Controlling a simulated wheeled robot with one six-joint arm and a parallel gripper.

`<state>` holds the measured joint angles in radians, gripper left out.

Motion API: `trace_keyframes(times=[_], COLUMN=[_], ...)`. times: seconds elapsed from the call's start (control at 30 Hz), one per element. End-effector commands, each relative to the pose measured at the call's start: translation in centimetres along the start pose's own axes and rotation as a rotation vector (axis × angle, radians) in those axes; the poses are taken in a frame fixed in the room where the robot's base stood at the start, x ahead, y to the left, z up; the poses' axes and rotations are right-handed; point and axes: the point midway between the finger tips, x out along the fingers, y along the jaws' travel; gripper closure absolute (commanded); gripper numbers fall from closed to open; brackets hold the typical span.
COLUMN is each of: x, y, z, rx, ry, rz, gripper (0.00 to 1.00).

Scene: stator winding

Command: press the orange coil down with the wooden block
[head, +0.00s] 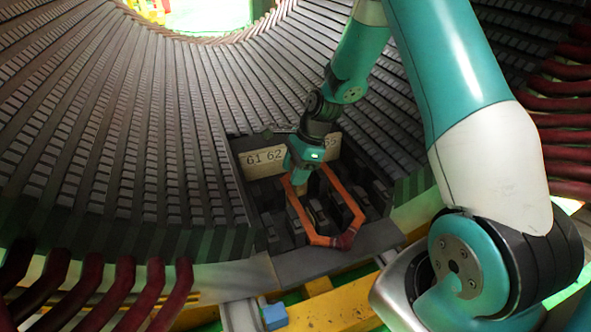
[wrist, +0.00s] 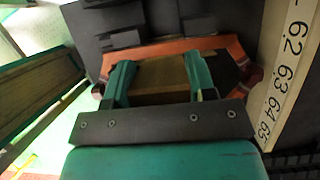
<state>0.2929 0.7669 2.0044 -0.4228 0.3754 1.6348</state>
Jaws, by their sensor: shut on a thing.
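The orange coil (head: 342,192) is a bent loop lying in the slotted section of the stator, with a dark red wrapped end (head: 345,240) at the front. In the wrist view the coil (wrist: 175,48) runs across behind the fingers. My gripper (head: 301,181) is over the coil's left part. In the wrist view my gripper (wrist: 160,77) has its green fingers shut on the wooden block (wrist: 158,88). The block overlaps the coil in that view; I cannot tell whether they touch. The block's lower end is hard to make out in the head view.
A pale number strip (head: 262,163) with slot numbers stands behind the coil; it also shows in the wrist view (wrist: 285,75). Dark stator teeth surround the opening. Dark red coil ends (head: 95,290) stick out at the lower left, and more (head: 565,120) at the right.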

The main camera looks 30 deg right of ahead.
Motion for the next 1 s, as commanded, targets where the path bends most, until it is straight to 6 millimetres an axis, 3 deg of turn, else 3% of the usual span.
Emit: trace_keyframes(times=[0.6, 1.0], x=[4.8, 5.2], y=[0.0, 0.0], z=[-1.9, -2.2], rx=[-0.001, -0.001], ry=[-0.001, 0.0], rz=[0.001, 0.0], gripper=[0.87, 0.87])
